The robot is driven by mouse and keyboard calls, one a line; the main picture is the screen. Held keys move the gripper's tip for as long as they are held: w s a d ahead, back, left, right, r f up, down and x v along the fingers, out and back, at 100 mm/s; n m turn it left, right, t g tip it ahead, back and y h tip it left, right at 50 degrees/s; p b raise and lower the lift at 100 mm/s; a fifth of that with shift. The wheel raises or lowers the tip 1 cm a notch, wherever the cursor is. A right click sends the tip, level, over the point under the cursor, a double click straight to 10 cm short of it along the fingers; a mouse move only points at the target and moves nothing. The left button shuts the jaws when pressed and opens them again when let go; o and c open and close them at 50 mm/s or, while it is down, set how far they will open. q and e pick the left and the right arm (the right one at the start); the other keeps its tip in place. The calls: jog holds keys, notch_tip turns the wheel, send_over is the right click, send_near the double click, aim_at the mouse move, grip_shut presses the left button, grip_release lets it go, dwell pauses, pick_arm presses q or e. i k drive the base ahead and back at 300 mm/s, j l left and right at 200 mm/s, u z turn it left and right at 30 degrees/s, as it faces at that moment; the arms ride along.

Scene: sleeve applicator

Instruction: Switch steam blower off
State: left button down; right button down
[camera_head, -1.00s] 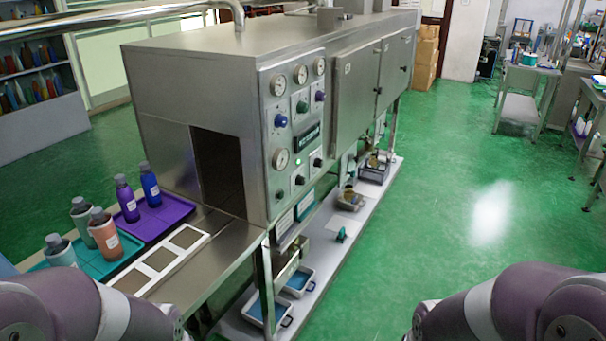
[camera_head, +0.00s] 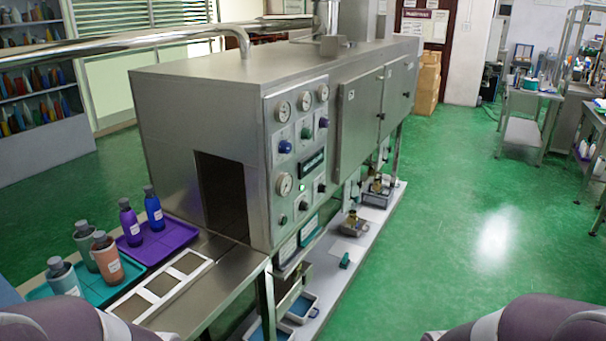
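The steam blower machine is a long steel cabinet (camera_head: 225,95) in the middle of the view, with a dark tunnel opening on its near end. Its control panel (camera_head: 297,160) faces right and carries round gauges, a small dark display (camera_head: 312,160), a lit green lamp (camera_head: 303,186) and several knobs. A blue knob (camera_head: 285,147), a green knob (camera_head: 306,133) and a purple knob (camera_head: 324,122) sit in the upper part. Black knobs (camera_head: 304,205) sit lower down. The labels are too small to read. Only my upper arms show at the bottom corners; both grippers are out of view.
Bottles stand on a purple tray (camera_head: 180,232) and a teal tray (camera_head: 122,280) at the left, beside a white frame (camera_head: 165,287) on the steel table. A low shelf (camera_head: 345,262) with blue-lined trays runs under the machine. The green floor (camera_head: 430,220) to the right is clear.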

aim_at(303, 206)
jog(key=i+l, duration=0.15)
jog(key=l, duration=0.2)
jog(key=i+l+u, duration=0.1)
jog(key=l, duration=0.25)
jog(key=i+l, duration=0.2)
jog(key=l, duration=0.15)
jog(key=i+l, duration=0.15)
jog(key=l, duration=0.2)
jog(key=i+l+u, duration=0.1)
jog(key=l, duration=0.25)
jog(key=i+l, duration=0.2)
jog(key=l, duration=0.2)
jog(key=i+l+u, duration=0.1)
jog(key=l, duration=0.25)
jog(key=i+l, duration=0.15)
jog(key=l, duration=0.2)
